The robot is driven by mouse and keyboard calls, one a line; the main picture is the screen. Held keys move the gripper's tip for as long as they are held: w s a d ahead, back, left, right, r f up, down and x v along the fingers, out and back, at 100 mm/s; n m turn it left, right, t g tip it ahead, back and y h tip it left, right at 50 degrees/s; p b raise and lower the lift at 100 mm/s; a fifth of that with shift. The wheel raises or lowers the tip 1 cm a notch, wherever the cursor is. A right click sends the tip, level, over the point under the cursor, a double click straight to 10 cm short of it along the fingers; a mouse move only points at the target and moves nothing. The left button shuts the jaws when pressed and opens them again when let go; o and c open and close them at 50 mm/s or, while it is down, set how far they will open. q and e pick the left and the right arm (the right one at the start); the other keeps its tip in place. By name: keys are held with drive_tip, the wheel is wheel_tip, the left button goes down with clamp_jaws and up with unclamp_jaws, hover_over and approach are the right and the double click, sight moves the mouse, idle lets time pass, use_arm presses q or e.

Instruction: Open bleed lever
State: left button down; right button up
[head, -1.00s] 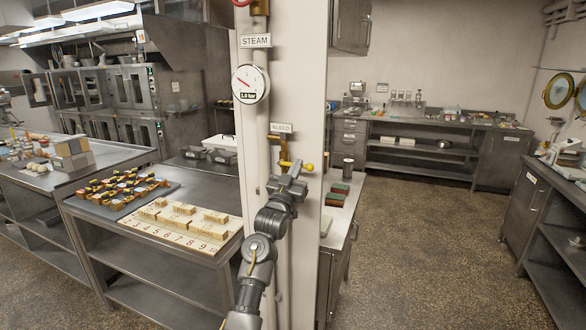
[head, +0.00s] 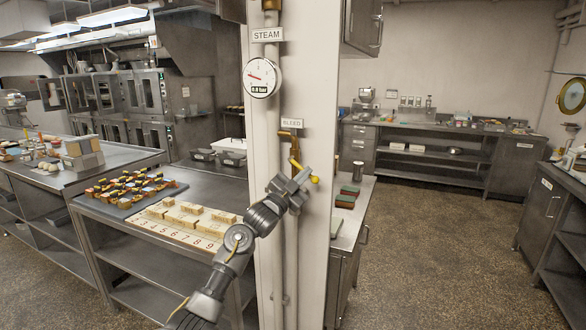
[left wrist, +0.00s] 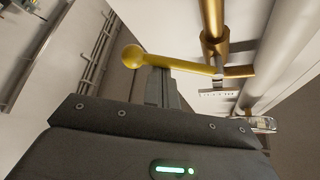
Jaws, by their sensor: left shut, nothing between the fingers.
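The bleed lever (head: 315,180) is a yellow handle with a ball end on a brass valve and pipe (head: 291,140), below the BLEED label (head: 291,124). The lever slants down to the right from the valve. In the left wrist view the yellow lever (left wrist: 185,66) runs from its ball to the brass fitting. My left gripper (head: 303,174) is shut and empty against or very near the lever, close to its ball; contact is hard to tell. Its fingers (left wrist: 160,86) partly overlap the lever in the wrist view. My right gripper is not in view.
A pressure gauge (head: 262,78) under the STEAM label (head: 267,35) sits on a pipe along the white column (head: 317,230). A table with a numbered board (head: 165,228) and a dark tray (head: 112,200) stands left. Open floor (head: 430,260) lies right.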

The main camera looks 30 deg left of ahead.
use_arm(q)
drive_tip(key=shift+s+a+f+m+g+h+b, duration=0.1)
drive_tip(key=shift+a+f+m+g+h+b, duration=0.15)
drive_tip(key=shift+a+f+m+g+h, duration=1)
drive_tip(key=shift+s+a+r+m+g+y+b, duration=0.1)
drive_tip(key=shift+s+r+m+g+y+b, duration=0.2)
drive_tip(key=shift+m, duration=2)
drive_tip(key=shift+w+a+f+m+g+h+b, duration=0.15)
drive_tip(key=shift+a+f+m+g+h, duration=0.6)
drive_tip(key=shift+m, duration=1)
drive_tip(key=shift+s+d+r+y, duration=0.1)
drive_tip(key=shift+s+y, duration=0.05)
drive_tip(key=shift+y, duration=0.15)
